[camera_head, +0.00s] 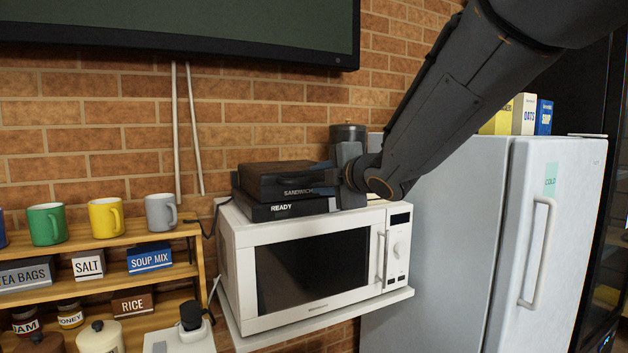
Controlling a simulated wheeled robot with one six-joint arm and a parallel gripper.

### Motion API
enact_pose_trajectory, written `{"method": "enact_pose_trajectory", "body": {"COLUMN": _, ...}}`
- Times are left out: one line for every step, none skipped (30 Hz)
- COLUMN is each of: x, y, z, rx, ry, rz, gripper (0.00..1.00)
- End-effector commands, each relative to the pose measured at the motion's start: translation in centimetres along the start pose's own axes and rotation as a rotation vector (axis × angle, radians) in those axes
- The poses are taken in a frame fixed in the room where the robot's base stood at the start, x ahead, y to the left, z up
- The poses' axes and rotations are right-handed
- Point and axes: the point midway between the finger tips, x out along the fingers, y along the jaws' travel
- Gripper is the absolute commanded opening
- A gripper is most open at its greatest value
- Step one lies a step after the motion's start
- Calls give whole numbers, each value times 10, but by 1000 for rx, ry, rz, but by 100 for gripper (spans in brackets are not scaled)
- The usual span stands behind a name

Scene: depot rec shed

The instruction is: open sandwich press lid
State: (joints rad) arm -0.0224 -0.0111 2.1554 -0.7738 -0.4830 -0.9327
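The sandwich press (290,208) is a black box-shaped appliance on top of the white microwave. Its lid (275,177), lettered "SANDWICH", lies flat and looks closed over the base, which is lettered "READY". My gripper (322,183) comes in from the right with its fingers at the press's right side, by the lid's front right edge. The fingers overlap the lid in this view. I cannot tell whether they touch it or hold anything, and the lid's handle cannot be made out. My wrist hides the right end of the press.
The white microwave (235,265) stands on a wall shelf (330,317). A wall screen (180,22) hangs above left. A wooden rack (150,238) with mugs is at left, a fridge (480,230) at right.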

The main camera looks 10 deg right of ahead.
Motion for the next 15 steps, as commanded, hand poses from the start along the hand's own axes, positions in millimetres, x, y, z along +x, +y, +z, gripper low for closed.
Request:
{"method": "enact_pose_trajectory", "body": {"x": 8, "y": -1, "z": 0, "rx": 2, "ry": 1, "rz": -2, "gripper": 33}}
{"method": "enact_pose_trajectory", "body": {"x": 12, "y": 0, "z": 0, "rx": 1, "ry": 1, "rz": -2, "gripper": 33}}
{"method": "enact_pose_trajectory", "body": {"x": 17, "y": -1, "z": 0, "rx": 2, "ry": 0, "rz": -2, "gripper": 33}}
{"method": "enact_pose_trajectory", "body": {"x": 20, "y": -1, "z": 0, "rx": 3, "ry": 0, "rz": -2, "gripper": 33}}
{"method": "enact_pose_trajectory", "body": {"x": 23, "y": 0, "z": 0, "rx": 2, "ry": 0, "rz": -2, "gripper": 33}}
{"method": "enact_pose_trajectory", "body": {"x": 27, "y": 0, "z": 0, "rx": 1, "ry": 0, "rz": -2, "gripper": 33}}
{"method": "enact_pose_trajectory", "body": {"x": 29, "y": 0, "z": 0, "rx": 2, "ry": 0, "rz": -2, "gripper": 33}}
{"method": "enact_pose_trajectory", "body": {"x": 31, "y": -1, "z": 0, "rx": 2, "ry": -1, "rz": -2, "gripper": 33}}
{"method": "enact_pose_trajectory", "body": {"x": 34, "y": 0, "z": 0, "rx": 3, "ry": -1, "rz": -1, "gripper": 33}}
{"method": "enact_pose_trajectory", "body": {"x": 35, "y": 0, "z": 0, "rx": 3, "ry": -1, "rz": -1, "gripper": 33}}
{"method": "enact_pose_trajectory", "body": {"x": 36, "y": 0, "z": 0, "rx": 3, "ry": -1, "rz": -1, "gripper": 33}}
{"method": "enact_pose_trajectory", "body": {"x": 37, "y": 0, "z": 0, "rx": 3, "ry": -1, "rz": -1, "gripper": 33}}
{"method": "enact_pose_trajectory", "body": {"x": 37, "y": 0, "z": 0, "rx": 2, "ry": -1, "rz": -1, "gripper": 33}}
{"method": "enact_pose_trajectory", "body": {"x": 38, "y": 0, "z": 0, "rx": 2, "ry": -2, "rz": -1, "gripper": 33}}
{"method": "enact_pose_trajectory", "body": {"x": 38, "y": 0, "z": 0, "rx": 2, "ry": -2, "rz": -1, "gripper": 33}}
